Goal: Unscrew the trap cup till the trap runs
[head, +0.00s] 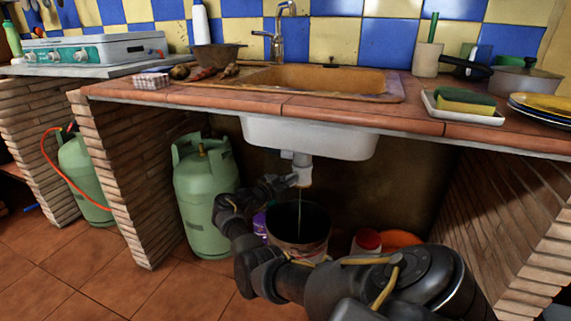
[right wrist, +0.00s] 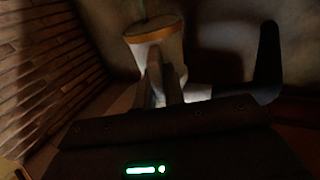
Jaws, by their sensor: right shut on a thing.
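The pale trap cup (head: 302,175) hangs under the white sink basin (head: 310,140), below a short grey drain pipe (head: 301,158). A thin stream (head: 299,208) runs down from the cup into a dark bucket (head: 299,238) on the floor below. My right gripper (head: 294,181) reaches in from the left side of the cup and is shut on it. In the right wrist view the trap cup (right wrist: 157,48) shows pale with an orange-brown rim, the fingers (right wrist: 160,88) against it. Its thread is hidden. My left gripper is not in view.
A green gas bottle (head: 204,200) stands left of the bucket by a brick pillar (head: 130,180). A red-and-white container (head: 366,242) and an orange basin (head: 400,239) stand right of the bucket. The tiled counter edge (head: 330,115) runs above my arm.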

